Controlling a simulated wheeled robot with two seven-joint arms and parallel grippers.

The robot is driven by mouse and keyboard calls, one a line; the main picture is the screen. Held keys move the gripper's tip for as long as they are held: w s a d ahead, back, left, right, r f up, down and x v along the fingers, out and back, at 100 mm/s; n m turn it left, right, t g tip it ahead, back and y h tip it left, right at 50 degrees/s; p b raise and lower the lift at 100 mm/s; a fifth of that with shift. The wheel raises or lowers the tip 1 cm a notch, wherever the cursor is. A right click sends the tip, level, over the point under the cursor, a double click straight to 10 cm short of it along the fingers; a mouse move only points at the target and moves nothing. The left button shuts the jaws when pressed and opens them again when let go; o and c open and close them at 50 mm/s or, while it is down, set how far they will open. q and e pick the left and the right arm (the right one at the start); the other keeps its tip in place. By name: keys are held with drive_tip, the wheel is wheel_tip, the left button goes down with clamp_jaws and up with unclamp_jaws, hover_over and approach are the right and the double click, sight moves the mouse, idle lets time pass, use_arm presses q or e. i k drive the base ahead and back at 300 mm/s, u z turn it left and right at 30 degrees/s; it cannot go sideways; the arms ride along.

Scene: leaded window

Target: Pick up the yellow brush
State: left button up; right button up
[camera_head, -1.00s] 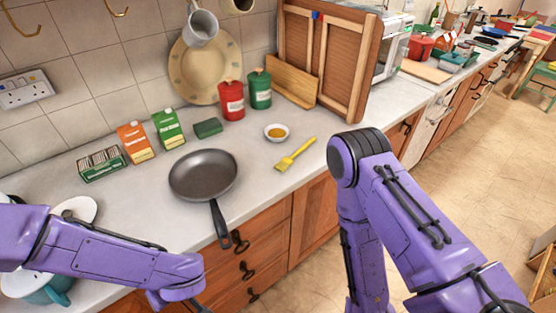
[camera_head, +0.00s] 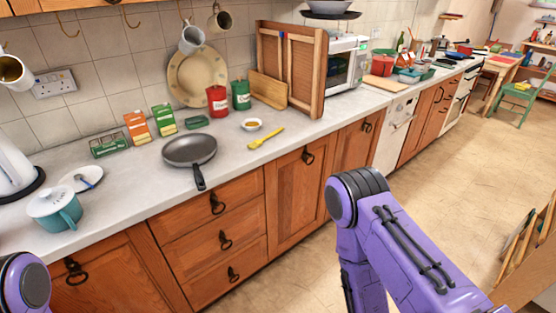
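The yellow brush (camera_head: 266,138) lies flat on the grey-white countertop (camera_head: 240,158), close to its front edge. It is right of the black frying pan (camera_head: 190,150) and just in front of a small white bowl (camera_head: 251,124) with yellowish contents. Nothing covers the brush. My purple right arm stands at the lower right, in front of the counter, apart from the brush. Only a purple joint of my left arm shows at the lower left corner. Neither gripper is in the picture.
The pan's handle (camera_head: 199,178) points toward the front edge. Red (camera_head: 217,101) and green (camera_head: 241,95) canisters stand behind the bowl, beside a wooden folding panel (camera_head: 307,70). A teal pot (camera_head: 55,208) sits at left. Counter right of the brush is clear.

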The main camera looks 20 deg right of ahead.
sight(254, 145)
drive_tip(key=u, duration=0.7)
drive_tip(key=k, duration=0.15)
drive_tip(key=z, duration=1.6)
drive_tip(key=i, duration=0.7)
drive_tip(key=z, duration=0.1)
